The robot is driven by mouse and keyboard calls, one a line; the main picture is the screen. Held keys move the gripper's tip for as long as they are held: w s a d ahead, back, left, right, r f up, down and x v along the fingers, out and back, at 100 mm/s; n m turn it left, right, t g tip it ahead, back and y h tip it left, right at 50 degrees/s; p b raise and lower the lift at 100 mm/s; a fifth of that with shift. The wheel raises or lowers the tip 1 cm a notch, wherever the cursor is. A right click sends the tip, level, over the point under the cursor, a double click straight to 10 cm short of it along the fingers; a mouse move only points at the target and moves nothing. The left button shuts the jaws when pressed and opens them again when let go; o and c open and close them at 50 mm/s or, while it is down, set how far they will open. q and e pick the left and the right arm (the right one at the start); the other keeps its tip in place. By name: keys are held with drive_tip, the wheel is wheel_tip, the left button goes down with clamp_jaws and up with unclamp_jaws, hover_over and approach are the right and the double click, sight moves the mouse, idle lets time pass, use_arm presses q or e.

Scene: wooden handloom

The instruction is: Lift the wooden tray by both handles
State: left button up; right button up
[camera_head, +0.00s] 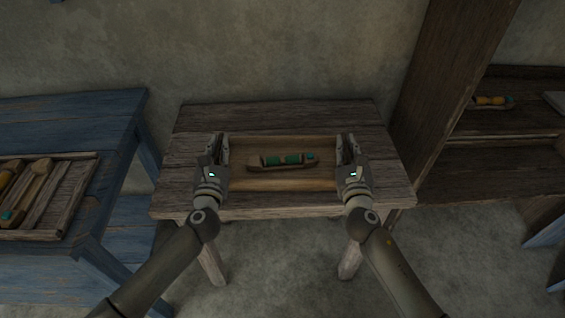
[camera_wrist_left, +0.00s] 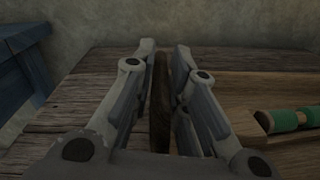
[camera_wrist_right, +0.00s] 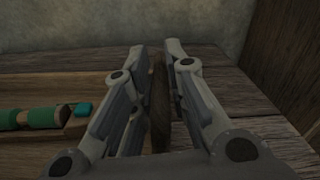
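The wooden tray (camera_head: 283,185) is level at the small wooden table, with a wooden shuttle (camera_head: 256,162) inside it. The shuttle carries green thread and has a blue-green end. My left gripper (camera_head: 217,142) is at the tray's left end, its fingers closed on either side of the upright left handle (camera_wrist_left: 160,105). My right gripper (camera_head: 346,142) is at the right end, its fingers closed on either side of the right handle (camera_wrist_right: 159,105). The grippers hide most of both handles in the head view. I cannot tell whether the tray's underside touches the table.
The small table (camera_head: 275,115) has bare planks around the tray. A blue table (camera_head: 70,120) at the left holds another tray (camera_head: 80,190) with wooden pieces. A tall wooden shelf (camera_head: 435,90) stands close at the right. A plaster wall (camera_head: 270,45) is behind.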

use_arm(q)
clamp_jaws()
use_arm(e)
clamp_jaws()
use_arm(q)
drive_tip(key=shift+r, duration=0.1)
use_arm(e)
drive_tip(key=shift+r, duration=0.25)
